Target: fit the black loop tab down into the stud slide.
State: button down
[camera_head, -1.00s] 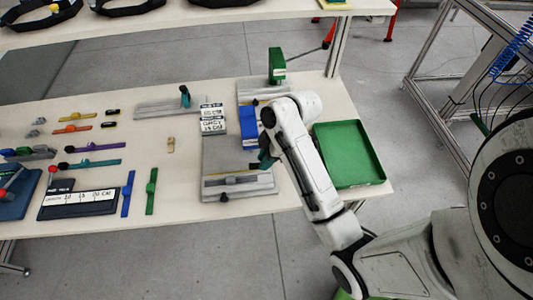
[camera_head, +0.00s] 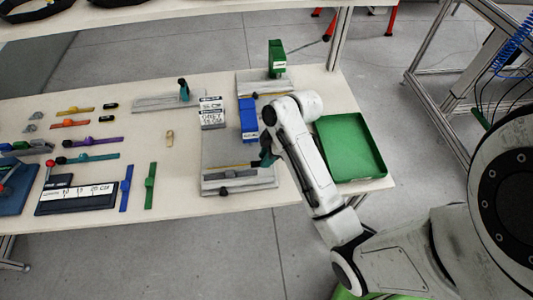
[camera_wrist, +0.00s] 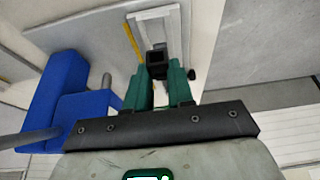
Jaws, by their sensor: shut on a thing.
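My gripper (camera_wrist: 160,88) has green fingers, shut on the black loop tab (camera_wrist: 157,58), which shows as a small dark square loop between the fingertips. The tab sits over or at the near end of the pale grey stud slide (camera_wrist: 155,23) in the wrist view; I cannot tell whether they touch. In the head view my gripper (camera_head: 267,157) is above the right side of the grey board (camera_head: 221,150), and the slide (camera_head: 240,183) runs along the board's front edge. My arm hides the tab there.
A blue block (camera_head: 248,121) stands behind my gripper; it also shows at left in the wrist view (camera_wrist: 62,92). A yellow strip (camera_wrist: 133,42) lies beside the slide. A green tray (camera_head: 350,147) is to the right. Several coloured straps and a dark labelled board (camera_head: 76,207) lie left.

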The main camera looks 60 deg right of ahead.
jog(key=shift+f+b, duration=0.7)
jog(key=shift+f, duration=0.75)
jog(key=shift+p, duration=0.9)
dwell(0.6)
jog(key=shift+f+b, duration=0.5)
jog(key=shift+f, duration=0.35)
jog(key=c, duration=0.9)
grip_release()
jog(key=p+v, duration=0.1)
jog(key=v, duration=0.9)
jog(key=shift+r, duration=0.4)
